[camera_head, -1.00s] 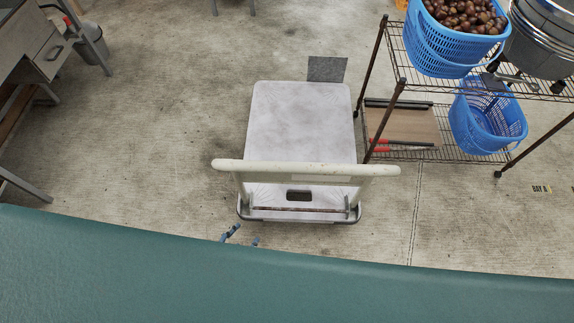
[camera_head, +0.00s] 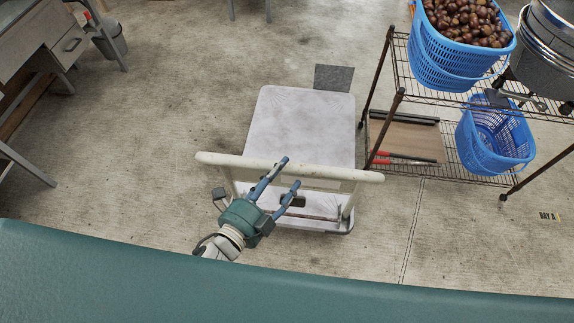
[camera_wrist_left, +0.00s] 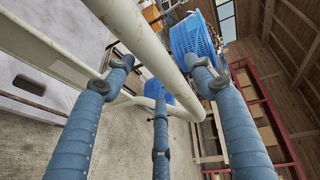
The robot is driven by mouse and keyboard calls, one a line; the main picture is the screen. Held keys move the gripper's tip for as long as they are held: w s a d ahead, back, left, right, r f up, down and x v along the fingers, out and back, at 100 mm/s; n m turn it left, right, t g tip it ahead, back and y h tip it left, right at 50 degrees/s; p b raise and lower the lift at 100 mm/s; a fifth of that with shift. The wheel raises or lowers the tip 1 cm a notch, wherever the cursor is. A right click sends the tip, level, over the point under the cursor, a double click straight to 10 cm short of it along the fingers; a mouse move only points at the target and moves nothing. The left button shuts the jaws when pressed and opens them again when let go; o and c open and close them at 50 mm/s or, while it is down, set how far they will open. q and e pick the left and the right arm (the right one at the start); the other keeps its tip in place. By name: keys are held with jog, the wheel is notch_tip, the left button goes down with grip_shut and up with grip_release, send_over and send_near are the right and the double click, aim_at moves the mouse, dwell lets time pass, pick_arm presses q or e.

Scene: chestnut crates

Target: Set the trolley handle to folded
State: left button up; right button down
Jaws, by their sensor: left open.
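The trolley has a pale grey flat deck (camera_head: 305,125) on the floor. Its cream handle (camera_head: 228,161) stands up at the near end, with the crossbar above the deck. My left gripper (camera_head: 290,172) is open, with its blue fingers overlapping the middle of the crossbar in the head view. In the left wrist view the handle bar (camera_wrist_left: 150,45) runs diagonally between the spread fingers (camera_wrist_left: 160,75); I see no grip on it, and contact cannot be told. My right gripper is not in view.
A wire shelf (camera_head: 455,172) stands right of the trolley, with a blue basket of chestnuts (camera_head: 440,72) and an empty blue basket (camera_head: 482,160). A dark mat (camera_head: 333,78) lies behind the deck. A desk (camera_head: 50,45) is at the left. Floor left of the trolley is clear.

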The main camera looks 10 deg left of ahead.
aim_at(287, 169)
pick_arm(q)
jog(key=shift+x, duration=1.6)
jog(key=shift+c, duration=0.3)
